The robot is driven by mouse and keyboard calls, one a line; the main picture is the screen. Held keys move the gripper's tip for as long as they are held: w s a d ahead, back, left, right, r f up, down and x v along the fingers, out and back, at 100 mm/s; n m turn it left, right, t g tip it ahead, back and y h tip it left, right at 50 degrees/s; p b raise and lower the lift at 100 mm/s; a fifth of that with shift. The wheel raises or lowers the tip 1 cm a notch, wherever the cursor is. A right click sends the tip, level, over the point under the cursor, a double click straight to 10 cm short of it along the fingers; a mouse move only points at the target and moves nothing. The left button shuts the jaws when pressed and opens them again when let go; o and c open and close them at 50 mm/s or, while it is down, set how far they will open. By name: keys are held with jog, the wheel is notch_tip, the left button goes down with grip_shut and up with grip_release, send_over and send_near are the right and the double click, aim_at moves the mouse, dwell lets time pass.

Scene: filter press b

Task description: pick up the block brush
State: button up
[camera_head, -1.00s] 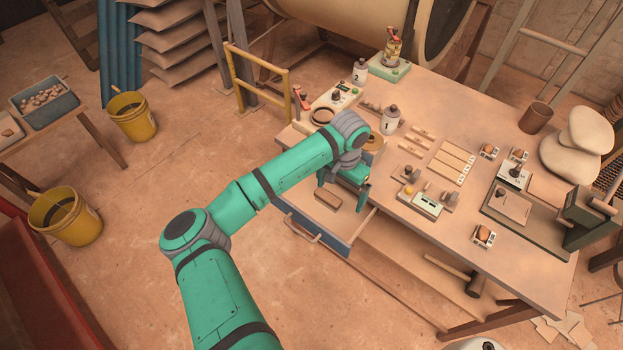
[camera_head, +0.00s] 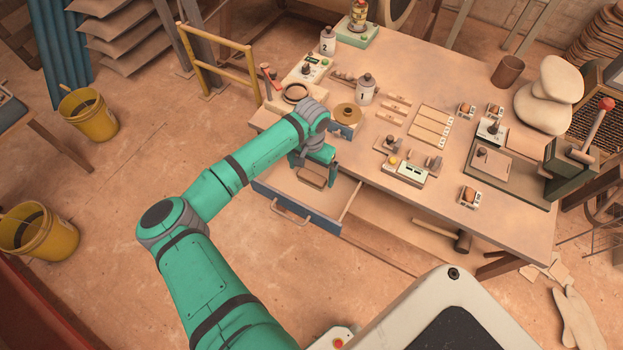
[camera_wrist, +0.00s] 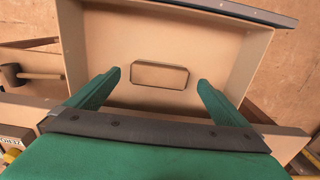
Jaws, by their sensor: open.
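The block brush, a small brown block, lies in the open drawer and shows in the wrist view (camera_wrist: 160,75) and the head view (camera_head: 312,178). The drawer (camera_wrist: 230,45) has pale inner walls and a blue front, pulled out from under the table. My gripper (camera_wrist: 158,82) is open and empty over the drawer. In the wrist view its two green fingers point into the drawer, one on each side of the brush and apart from it. In the head view my gripper (camera_head: 312,172) partly covers the drawer's inside. I cannot tell its exact height above the brush.
A hammer (camera_head: 455,240) lies on the lower shelf. A yellow rail (camera_head: 222,65) stands left of the table. Floor left of the drawer is clear.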

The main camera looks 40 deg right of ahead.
aim_at(313, 176)
jog(key=shift+f, duration=1.75)
jog(key=shift+w+d, duration=0.1)
jog(key=c, duration=1.2)
jog(key=shift+a, duration=0.3)
jog(key=shift+s+d+r, duration=0.15)
jog(key=shift+s+d, duration=0.05)
jog(key=shift+d, duration=0.15)
jog(key=shift+s+d+r, duration=0.1)
jog(key=shift+d+r, duration=0.05)
jog(key=shift+r, duration=0.05)
notch_tip(313, 176, up, 2)
jog(key=shift+r, duration=0.1)
jog(key=s+r, duration=0.4)
jog(key=r, duration=0.1)
jog(key=shift+a+r, duration=0.15)
jog(key=shift+a, duration=0.05)
jog(key=shift+s+r, duration=0.8)
jog(key=shift+s, duration=0.8)
jog(key=shift+s+r, duration=0.85)
jog(key=shift+s, duration=0.75)
jog(key=shift+s+r, duration=0.8)
jog(key=shift+s, duration=0.8)
